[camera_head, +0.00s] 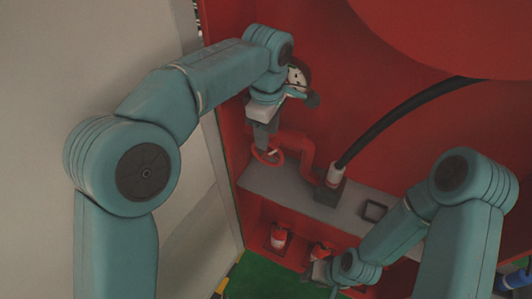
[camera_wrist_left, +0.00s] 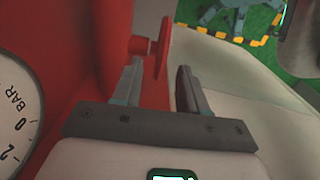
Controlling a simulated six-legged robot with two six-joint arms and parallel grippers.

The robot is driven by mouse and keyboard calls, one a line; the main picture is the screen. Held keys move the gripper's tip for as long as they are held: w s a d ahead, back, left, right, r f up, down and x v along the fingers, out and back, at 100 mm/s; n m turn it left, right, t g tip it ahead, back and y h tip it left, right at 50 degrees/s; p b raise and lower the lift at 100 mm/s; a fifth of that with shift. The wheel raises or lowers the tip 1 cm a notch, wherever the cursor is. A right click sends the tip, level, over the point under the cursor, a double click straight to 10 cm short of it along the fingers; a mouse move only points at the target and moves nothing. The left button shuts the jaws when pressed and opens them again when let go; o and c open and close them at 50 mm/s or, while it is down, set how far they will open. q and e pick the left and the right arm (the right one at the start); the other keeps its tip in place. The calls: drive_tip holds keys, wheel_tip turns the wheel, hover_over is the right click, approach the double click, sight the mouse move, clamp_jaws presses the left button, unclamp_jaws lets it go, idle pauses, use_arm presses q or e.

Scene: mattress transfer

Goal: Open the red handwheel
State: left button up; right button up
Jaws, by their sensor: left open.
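The red handwheel (camera_head: 268,156) is a small ring beside a thick red pipe, above the grey ledge at the back left. In the left wrist view the handwheel (camera_wrist_left: 164,48) appears nearly edge-on, with its stem to the left. My left gripper (camera_head: 263,138) points down just above and at the wheel, partly covering it. In the left wrist view my left gripper (camera_wrist_left: 158,78) is open, and the wheel stands near the fingertips, between their lines. Whether they touch is unclear.
A red pipe (camera_head: 304,155) runs beside the wheel. A pressure gauge (camera_head: 298,76) sits behind my left wrist and also shows in the left wrist view (camera_wrist_left: 15,120). A black hose (camera_head: 395,120) rises from the grey ledge (camera_head: 265,186). A pale wall is left.

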sight(266, 153)
use_arm(q)
wheel_tip(266, 153, down, 8)
drive_tip(key=shift+r, duration=0.1)
drive_tip(key=shift+s+a, duration=0.1)
clamp_jaws()
